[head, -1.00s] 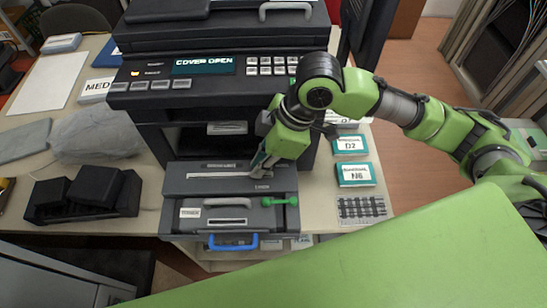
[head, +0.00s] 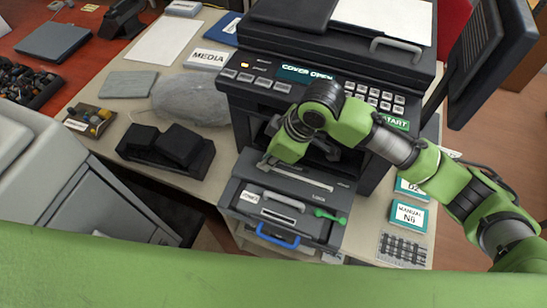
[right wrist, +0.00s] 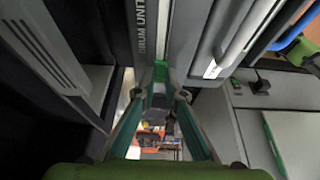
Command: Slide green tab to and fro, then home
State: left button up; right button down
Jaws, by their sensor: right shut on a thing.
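The open printer's pulled-out grey drum unit (head: 300,180) has a pale strip (head: 305,183) running along its top. My right gripper (head: 266,164) is at the left end of this strip, fingers pointing down. In the right wrist view, its fingers (right wrist: 165,95) converge and are shut on a small green tab (right wrist: 160,72) beside the "DRUM UNIT" lettering. The tab is hidden by the gripper in the head view. A separate green lever (head: 330,216) sits on the toner front below, apart from the gripper. My left gripper is not in view.
The printer's display (head: 305,75) reads "COVER OPEN". A blue handle (head: 279,241) hangs below the toner front. Manual boxes (head: 408,216) stand to the right, and a black holder (head: 165,150) and a grey crumpled cover (head: 193,100) lie to the left.

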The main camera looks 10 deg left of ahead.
jog(key=shift+a+r, duration=0.1)
jog(key=shift+a, duration=0.05)
jog(key=c, duration=2.2)
grip_release()
jog(key=shift+o, duration=0.6)
jog(key=shift+a, duration=0.15)
jog(key=v, duration=1.2)
